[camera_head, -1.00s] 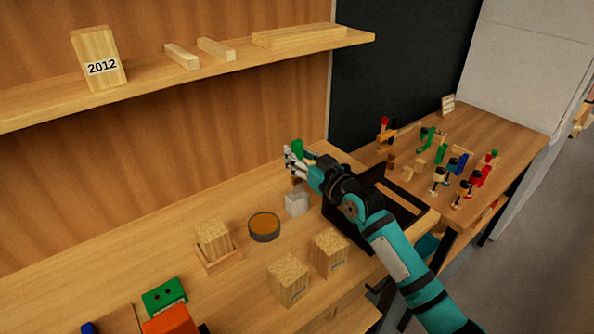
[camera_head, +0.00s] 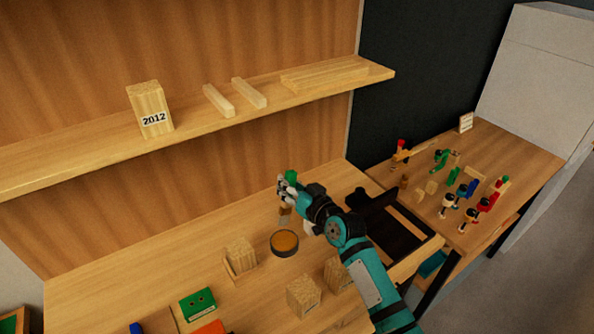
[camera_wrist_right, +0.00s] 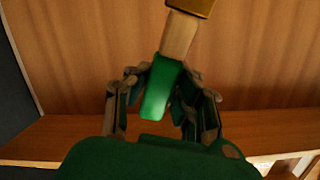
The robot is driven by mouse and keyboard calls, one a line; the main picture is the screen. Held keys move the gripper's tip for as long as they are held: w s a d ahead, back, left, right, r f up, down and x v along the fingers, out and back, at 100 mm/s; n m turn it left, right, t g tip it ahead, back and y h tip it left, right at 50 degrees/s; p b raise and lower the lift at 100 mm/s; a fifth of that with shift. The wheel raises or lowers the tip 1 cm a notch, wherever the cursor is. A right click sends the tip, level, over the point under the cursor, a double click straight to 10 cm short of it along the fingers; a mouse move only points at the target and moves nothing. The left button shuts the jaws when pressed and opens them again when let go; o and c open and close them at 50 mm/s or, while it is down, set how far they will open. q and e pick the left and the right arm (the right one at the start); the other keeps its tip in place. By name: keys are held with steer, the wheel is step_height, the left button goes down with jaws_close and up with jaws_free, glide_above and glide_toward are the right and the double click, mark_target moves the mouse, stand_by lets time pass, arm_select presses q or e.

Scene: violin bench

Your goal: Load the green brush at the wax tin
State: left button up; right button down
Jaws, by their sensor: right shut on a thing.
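The green brush (camera_head: 292,176) is in my right gripper (camera_head: 284,186), held above the bench. In the right wrist view the right gripper (camera_wrist_right: 160,92) has its fingers on either side of the brush's green handle (camera_wrist_right: 160,88), with a pale wooden part beyond it. The wax tin (camera_head: 284,243), a round dark tin with an orange-brown surface, stands on the bench just below and in front of the gripper. The brush's lower end shows above the bench behind the tin, apart from it. My left gripper is not in view.
Wood blocks (camera_head: 303,296) stand in front of the tin, and another block (camera_head: 240,255) is left of it. A green box (camera_head: 197,304) lies at the front left. A black tray (camera_head: 400,235) is right of my arm. A shelf (camera_head: 70,160) runs above the bench.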

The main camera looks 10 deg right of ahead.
step_height(320, 180, down, 6)
steer(key=b, duration=0.5)
steer(key=shift+b, duration=0.35)
steer(key=shift+f+b, duration=0.4)
steer(key=shift+f, duration=0.25)
stand_by(1.0)
step_height(320, 180, up, 7)
steer(key=p, duration=0.6)
steer(key=shift+r+p, duration=0.15)
steer(key=shift+p, duration=0.2)
stand_by(0.5)
